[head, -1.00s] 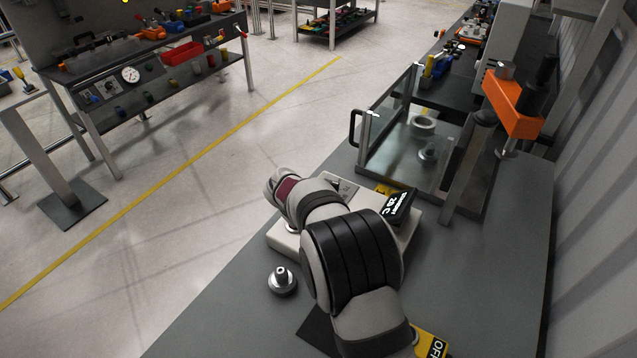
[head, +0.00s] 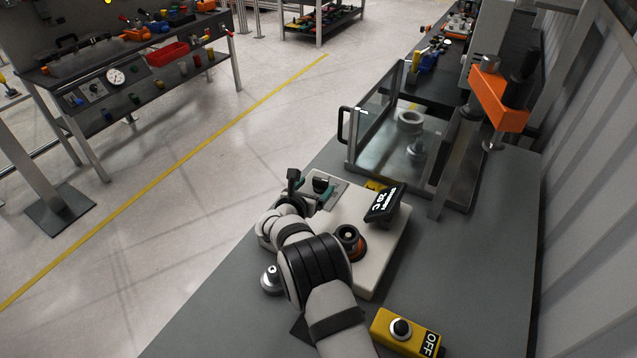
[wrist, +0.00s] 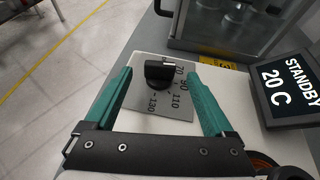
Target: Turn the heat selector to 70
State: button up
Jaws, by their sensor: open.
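The heat selector is a black knob (wrist: 159,72) on a grey dial plate (wrist: 172,103) marked 70, 90, 110 and 130; part of the scale is hidden behind the knob. Its bar lies roughly across the wrist picture; I cannot tell which number it points to. The knob also shows in the head view (head: 321,185). My gripper (wrist: 157,82) is open, with one teal finger on each side of the knob and visible gaps to it. In the head view my gripper (head: 310,188) is over the dial end of the white unit (head: 375,250).
A tilted display (wrist: 290,88) on the unit reads STANDBY 20 C. An orange-ringed round part (head: 348,242) sits beside my arm. A yellow OFF switch box (head: 405,335) stands in front, a glass-sided press (head: 385,125) behind. A grey knobbed piece (head: 271,280) is at the left.

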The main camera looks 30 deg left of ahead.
aim_at(320, 182)
jog(key=shift+x, duration=1.75)
